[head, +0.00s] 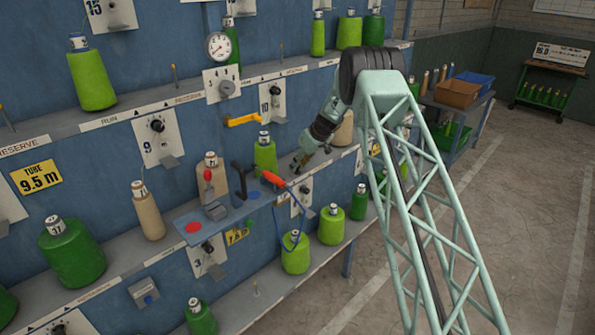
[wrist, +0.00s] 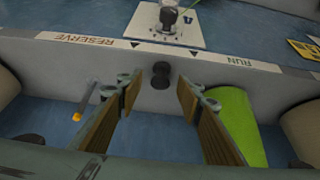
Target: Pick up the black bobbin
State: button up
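A small black bobbin (wrist: 160,76) shows in the wrist view against the grey shelf surface, just below the white label strip. It lies between and slightly beyond the fingertips of my gripper (wrist: 159,92), with a gap on both sides. The gripper is open and empty, its two wood-coloured finger pads apart. In the head view my gripper (head: 300,163) is at the shelf rack, near a green cone (head: 265,153).
In the wrist view a green cone (wrist: 236,122) is close to the right finger, and a thin orange-tipped peg (wrist: 84,103) is left. A white knob plate (wrist: 168,22) is beyond the strip. In the head view a small blue shelf (head: 200,226) with tools juts out.

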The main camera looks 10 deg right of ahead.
jog(key=shift+x, duration=0.9)
jog(key=shift+c, duration=0.7)
jog(key=c, duration=0.7)
